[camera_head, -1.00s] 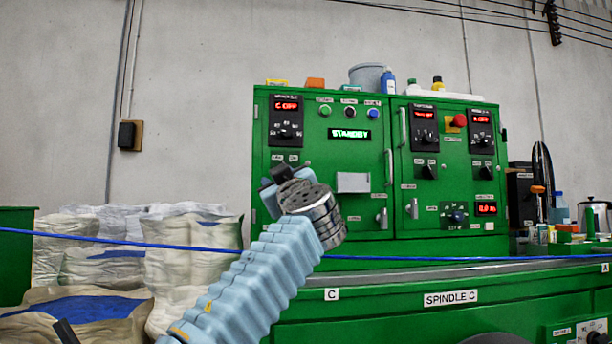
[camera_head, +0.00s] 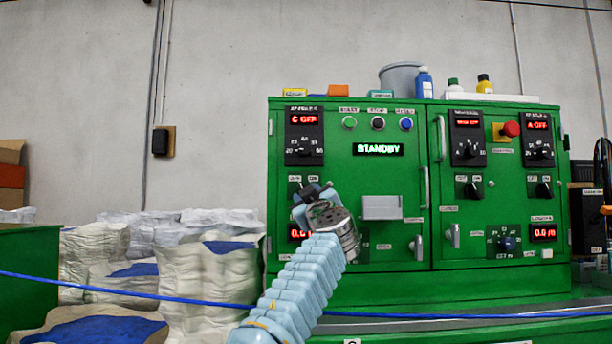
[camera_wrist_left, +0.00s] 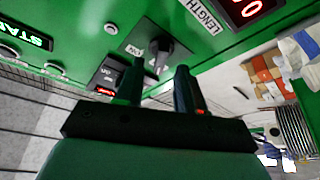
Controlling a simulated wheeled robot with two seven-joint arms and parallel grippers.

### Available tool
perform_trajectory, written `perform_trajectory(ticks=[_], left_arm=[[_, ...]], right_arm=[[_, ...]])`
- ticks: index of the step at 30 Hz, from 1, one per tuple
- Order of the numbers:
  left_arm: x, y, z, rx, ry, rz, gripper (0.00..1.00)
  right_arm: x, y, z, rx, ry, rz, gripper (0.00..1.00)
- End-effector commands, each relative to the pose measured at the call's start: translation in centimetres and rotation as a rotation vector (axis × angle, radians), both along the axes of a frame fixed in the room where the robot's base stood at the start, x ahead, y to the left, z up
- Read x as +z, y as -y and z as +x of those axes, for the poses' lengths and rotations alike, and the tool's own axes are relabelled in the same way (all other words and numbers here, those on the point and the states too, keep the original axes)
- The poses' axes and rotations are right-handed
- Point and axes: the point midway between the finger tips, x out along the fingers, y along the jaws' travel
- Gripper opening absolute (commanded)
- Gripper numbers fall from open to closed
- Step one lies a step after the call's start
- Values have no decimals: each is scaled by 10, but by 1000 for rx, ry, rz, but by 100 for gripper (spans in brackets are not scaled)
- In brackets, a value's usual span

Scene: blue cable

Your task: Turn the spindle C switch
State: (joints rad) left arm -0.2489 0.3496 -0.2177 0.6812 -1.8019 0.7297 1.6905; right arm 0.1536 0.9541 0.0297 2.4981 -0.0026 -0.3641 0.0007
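The green control cabinet (camera_head: 345,270) fills the right of the head view, with a red "C OFF" display (camera_head: 304,119) at its upper left. Below it, a black switch (camera_wrist_left: 160,52) shows in the left wrist view under small labels; in the head view my gripper largely hides it. My left gripper (camera_head: 311,193) is in front of the cabinet at this switch. In the wrist view its two dark fingers (camera_wrist_left: 157,84) are apart, with the switch just beyond the gap between the tips. Whether they touch it I cannot tell. My right gripper is not in view.
A "STANDBY" display (camera_head: 378,149) and buttons sit to the right of the switch, with a grey box (camera_head: 381,207) below. A red length display (camera_wrist_left: 250,8) is close by. White sacks (camera_head: 205,270) stand at left. A blue cable (camera_head: 150,295) crosses low in front.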

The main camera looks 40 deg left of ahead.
Motion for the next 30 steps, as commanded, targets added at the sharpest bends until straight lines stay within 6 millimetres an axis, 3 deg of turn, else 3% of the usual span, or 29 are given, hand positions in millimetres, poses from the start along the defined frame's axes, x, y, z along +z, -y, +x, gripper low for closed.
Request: perform_trajectory(ticks=[1, 6, 17, 25, 30], left_arm=[[8, -6, 4, 2, -1, 1, 38], [10, -16, 13, 1, -1, 1, 38], [8, -20, 16, 0, 0, 0, 38], [8, -20, 16, 1, 1, 1, 0], [8, -20, 15, 1, 1, 1, 0]], right_arm=[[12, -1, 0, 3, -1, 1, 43], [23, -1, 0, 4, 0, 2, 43], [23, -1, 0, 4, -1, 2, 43], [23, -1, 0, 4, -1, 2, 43], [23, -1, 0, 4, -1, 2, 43]])
